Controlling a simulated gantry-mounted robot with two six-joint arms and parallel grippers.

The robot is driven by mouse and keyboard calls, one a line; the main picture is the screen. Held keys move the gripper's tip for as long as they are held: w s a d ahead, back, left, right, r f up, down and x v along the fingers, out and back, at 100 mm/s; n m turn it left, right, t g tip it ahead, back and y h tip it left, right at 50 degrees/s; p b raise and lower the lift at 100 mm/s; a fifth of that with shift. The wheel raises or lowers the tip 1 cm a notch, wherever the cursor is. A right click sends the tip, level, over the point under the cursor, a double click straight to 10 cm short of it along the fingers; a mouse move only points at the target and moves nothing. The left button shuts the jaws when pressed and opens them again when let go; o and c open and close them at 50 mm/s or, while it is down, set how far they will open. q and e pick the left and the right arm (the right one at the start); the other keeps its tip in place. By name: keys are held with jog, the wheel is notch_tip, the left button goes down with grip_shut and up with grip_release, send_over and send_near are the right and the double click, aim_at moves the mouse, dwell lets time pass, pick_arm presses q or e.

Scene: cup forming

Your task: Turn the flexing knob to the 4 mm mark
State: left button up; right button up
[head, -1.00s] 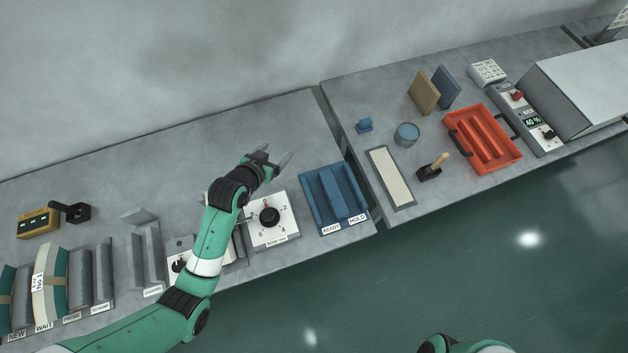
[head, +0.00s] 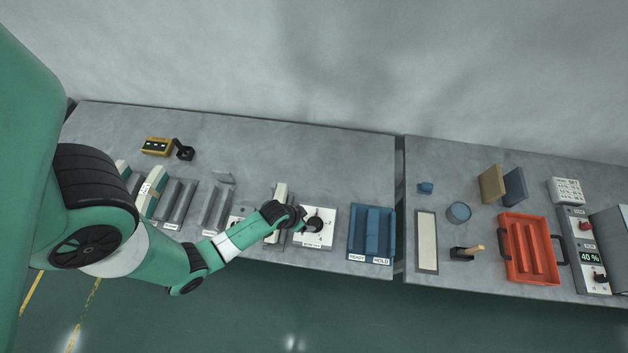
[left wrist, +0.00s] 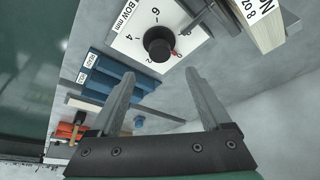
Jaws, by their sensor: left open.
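The flexing knob is a round black knob (left wrist: 158,42) on a white dial plate (left wrist: 125,47) marked "BOW mm". In the left wrist view 2, 4 and 6 are readable around it. Its red pointer lies on the side beyond the 2, away from the 4 and 6. In the head view the knob (head: 315,224) is partly behind my left gripper (head: 302,219). In the left wrist view my left gripper (left wrist: 162,73) is open, its two fingers apart and pointing toward the knob, with nothing between them. Contact cannot be told. My right gripper is not in view.
A blue two-slot rack (head: 371,232) labelled READY and HOLD stands right of the dial. A pale upright piece (head: 279,196) stands close to its left. Grey racks (head: 178,202) stand further left. An orange tray (head: 512,240) is on the right table.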

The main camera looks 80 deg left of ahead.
aim_at(315, 221)
pick_arm(q)
jog(key=b+x, duration=0.6)
jog(key=x, duration=0.2)
jog(key=shift+s+f, duration=0.1)
jog(key=shift+w+f, duration=0.2)
jog(key=shift+f, duration=0.1)
jog(key=shift+w+a+f, duration=0.15)
jog(key=shift+w+f, duration=0.1)
jog(key=shift+f, duration=0.2)
jog(key=shift+c, duration=0.2)
grip_shut()
jog(key=shift+m, duration=0.3)
